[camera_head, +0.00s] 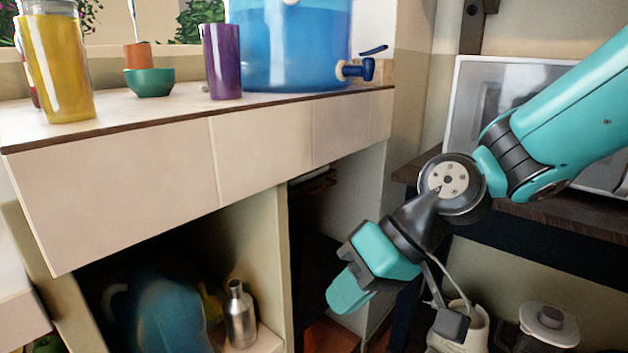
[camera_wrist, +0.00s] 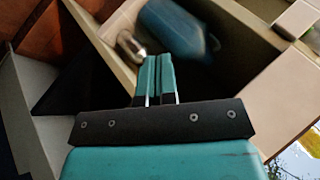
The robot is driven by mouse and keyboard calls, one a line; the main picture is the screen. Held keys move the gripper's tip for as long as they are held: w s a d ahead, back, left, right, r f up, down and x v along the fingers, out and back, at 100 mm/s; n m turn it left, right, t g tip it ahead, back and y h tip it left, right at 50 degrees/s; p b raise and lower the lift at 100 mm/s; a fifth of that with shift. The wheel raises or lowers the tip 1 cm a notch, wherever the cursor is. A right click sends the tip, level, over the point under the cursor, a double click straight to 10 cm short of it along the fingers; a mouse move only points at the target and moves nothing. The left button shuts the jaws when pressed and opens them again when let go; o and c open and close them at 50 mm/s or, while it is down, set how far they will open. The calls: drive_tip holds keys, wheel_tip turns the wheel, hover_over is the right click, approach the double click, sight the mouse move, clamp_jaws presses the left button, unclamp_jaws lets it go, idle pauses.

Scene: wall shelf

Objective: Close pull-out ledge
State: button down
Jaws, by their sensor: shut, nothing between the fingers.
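My gripper (camera_head: 347,292) hangs in front of the open compartments below the counter (camera_head: 250,155). Its two teal fingers (camera_wrist: 155,75) are together in the wrist view, with nothing between them. No part is clearly recognisable as a pull-out ledge. A thin dark edge (camera_head: 315,182) shows just under the counter, inside the dark middle opening; I cannot tell whether it is the ledge or how far out it stands. The gripper is below and to the right of that edge in the head view, apart from it.
On the counter stand a yellow cup (camera_head: 60,70), a purple cup (camera_head: 222,62), a green bowl (camera_head: 150,83) and a blue dispenser (camera_head: 290,45). Below are a blue jug (camera_head: 160,315) and metal bottle (camera_head: 239,315). A microwave (camera_head: 490,100) and rice cooker (camera_head: 548,325) stand right.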

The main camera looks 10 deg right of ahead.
drive_tip(key=w+d+r+m+t+y+p, duration=0.1)
drive_tip(key=w+d+r+m+t+p, duration=0.2)
drive_tip(key=w+d+m+t+p, duration=0.75)
drive_tip(key=w+a+f+m+b, duration=0.1)
drive_tip(key=w+a+m, duration=0.1)
drive_tip(key=w, duration=0.7)
drive_tip(key=w+a+f+m+b, duration=0.1)
drive_tip(key=w+f+m, duration=0.1)
drive_tip(key=w, duration=0.8)
drive_tip(key=shift+a+f+t, duration=0.2)
drive_tip(key=shift+a+t, duration=0.15)
drive_tip(key=shift+a, duration=0.05)
